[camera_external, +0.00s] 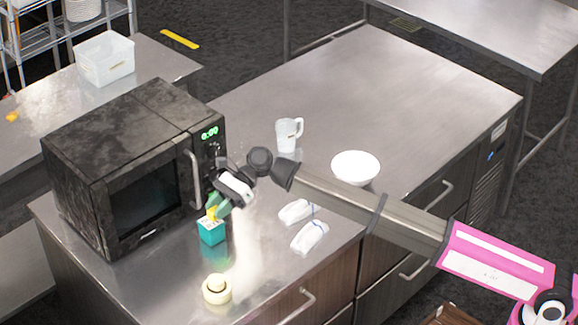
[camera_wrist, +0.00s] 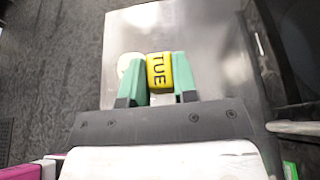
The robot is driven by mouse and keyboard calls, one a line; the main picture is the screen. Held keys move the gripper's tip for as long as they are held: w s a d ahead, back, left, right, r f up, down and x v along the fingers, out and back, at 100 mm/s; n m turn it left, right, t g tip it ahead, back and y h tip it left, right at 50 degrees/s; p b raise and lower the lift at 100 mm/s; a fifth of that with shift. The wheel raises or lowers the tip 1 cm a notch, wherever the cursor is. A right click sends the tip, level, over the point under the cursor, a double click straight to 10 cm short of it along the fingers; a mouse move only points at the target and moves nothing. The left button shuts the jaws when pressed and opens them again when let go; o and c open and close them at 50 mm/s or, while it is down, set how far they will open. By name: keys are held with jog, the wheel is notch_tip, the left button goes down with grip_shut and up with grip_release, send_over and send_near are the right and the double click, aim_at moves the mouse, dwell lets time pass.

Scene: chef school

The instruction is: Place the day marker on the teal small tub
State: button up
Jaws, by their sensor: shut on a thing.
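The day marker is a yellow block reading "TUE" (camera_wrist: 158,71), held between the green fingers of my gripper (camera_wrist: 159,78) in the wrist view. In the external view, the yellow marker (camera_external: 212,213) shows small below my gripper (camera_external: 218,207). The teal small tub (camera_external: 212,232) stands upright on the steel counter, directly below the marker in that view. I cannot tell whether the marker touches the tub's top or hangs just above it. I cannot make out the tub in the wrist view, where the marker and gripper may cover it.
A black microwave (camera_external: 120,170) stands close to the left of the tub. A pale yellow roll (camera_external: 217,289) sits near the counter's front edge. Two white wrapped bundles (camera_external: 305,225), a clear jug (camera_external: 288,134) and a white bowl (camera_external: 355,167) are to the right. The counter's back is clear.

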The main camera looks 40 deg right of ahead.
jog(key=w+d+f, duration=0.1)
jog(key=w+f, duration=0.1)
jog(key=w, duration=0.1)
jog(key=w+d+f, duration=0.2)
jog(key=w, duration=0.1)
jog(key=w+d+f, duration=0.2)
jog(key=w, duration=0.1)
jog(key=shift+d+f, duration=0.1)
jog(key=shift+f, duration=2.05)
jog(key=shift+f, duration=0.1)
jog(key=o, duration=0.9)
jog(key=shift+d+r, duration=0.15)
jog(key=shift+r, duration=0.05)
jog(key=v, duration=1.1)
jog(key=shift+d, duration=0.35)
jog(key=shift+r, duration=0.1)
